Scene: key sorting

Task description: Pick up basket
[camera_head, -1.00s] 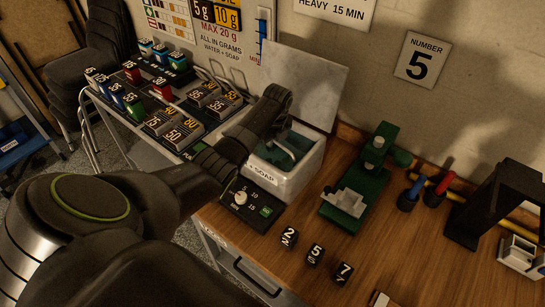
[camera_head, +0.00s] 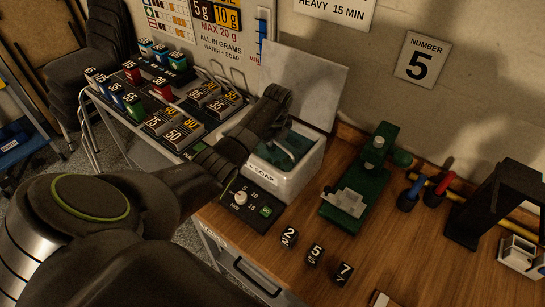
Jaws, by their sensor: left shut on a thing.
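The basket (camera_head: 291,147) sits in the white tub marked SOAP (camera_head: 296,181). Only a pale curved piece, which looks like its handle, and dark green around it show over the rim. My left arm reaches in from the lower left, and its dark wrist hangs over the left side of the tub. My left gripper (camera_head: 272,134) is at the tub's left side, shut on the basket. Its fingertips are mostly hidden by the wrist, so the exact grip on the handle cannot be seen. My right gripper is out of view.
A black timer box with a white knob (camera_head: 240,198) stands in front of the tub. A grey panel (camera_head: 304,84) rises behind it. A green press (camera_head: 357,185) stands to the right. Numbered blocks (camera_head: 315,254) lie in front.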

